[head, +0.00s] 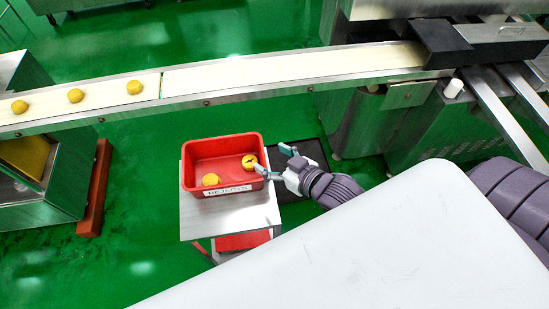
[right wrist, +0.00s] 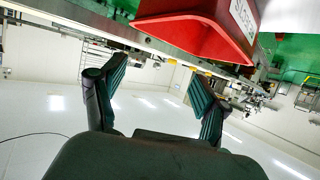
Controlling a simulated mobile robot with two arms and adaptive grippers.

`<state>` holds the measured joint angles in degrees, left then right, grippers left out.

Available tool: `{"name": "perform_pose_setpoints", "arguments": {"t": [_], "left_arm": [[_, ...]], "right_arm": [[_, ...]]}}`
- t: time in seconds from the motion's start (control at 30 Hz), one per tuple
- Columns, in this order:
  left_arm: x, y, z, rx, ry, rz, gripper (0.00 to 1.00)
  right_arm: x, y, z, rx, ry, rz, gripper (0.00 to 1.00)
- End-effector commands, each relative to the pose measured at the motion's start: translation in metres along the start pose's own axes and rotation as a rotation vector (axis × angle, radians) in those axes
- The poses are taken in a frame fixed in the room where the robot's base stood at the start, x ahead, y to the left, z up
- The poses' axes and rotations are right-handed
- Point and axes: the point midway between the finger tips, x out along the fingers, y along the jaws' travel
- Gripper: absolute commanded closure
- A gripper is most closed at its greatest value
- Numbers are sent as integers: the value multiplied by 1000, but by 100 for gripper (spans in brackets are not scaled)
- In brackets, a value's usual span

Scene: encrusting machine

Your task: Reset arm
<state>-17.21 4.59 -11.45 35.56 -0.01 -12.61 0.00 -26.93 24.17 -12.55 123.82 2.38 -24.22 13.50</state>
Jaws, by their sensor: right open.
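My right gripper (head: 274,161) is at the right rim of a red bin (head: 218,147) in the head view. Its two fingers are spread apart with nothing between them. One finger reaches the bin's rim and overlaps a yellow dough ball in the picture; I cannot tell if it touches. In the right wrist view the open gripper (right wrist: 155,78) points past the red bin (right wrist: 205,30), which appears tilted at the top. The bin carries a white label and holds two yellow balls, one near the front left (head: 211,180) and one at the right (head: 249,161). My left gripper is not in view.
The bin stands on a small metal table (head: 205,222). A white conveyor belt (head: 290,70) runs behind it, with three yellow balls at its left part, including one (head: 75,95). Machine housing (head: 450,120) stands to the right. Green floor (head: 130,190) is clear left of the table.

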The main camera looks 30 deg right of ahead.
Motion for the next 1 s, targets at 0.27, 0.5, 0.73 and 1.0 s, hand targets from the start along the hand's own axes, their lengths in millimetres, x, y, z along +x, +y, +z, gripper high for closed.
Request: {"name": "perform_pose_setpoints", "arguments": {"t": [0.27, 0.5, 0.73, 1.0], "left_arm": [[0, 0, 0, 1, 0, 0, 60], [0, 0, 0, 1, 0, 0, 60], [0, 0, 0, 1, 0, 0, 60], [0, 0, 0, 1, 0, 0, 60]], "right_arm": [[-6, 0, 0, 0, 0, 0, 26], [-5, 0, 0, 0, 0, 0, 26], [-7, 0, 3, 4, -33, 13, 26], [-42, -3, 44, 30, -387, 107, 26]]}}
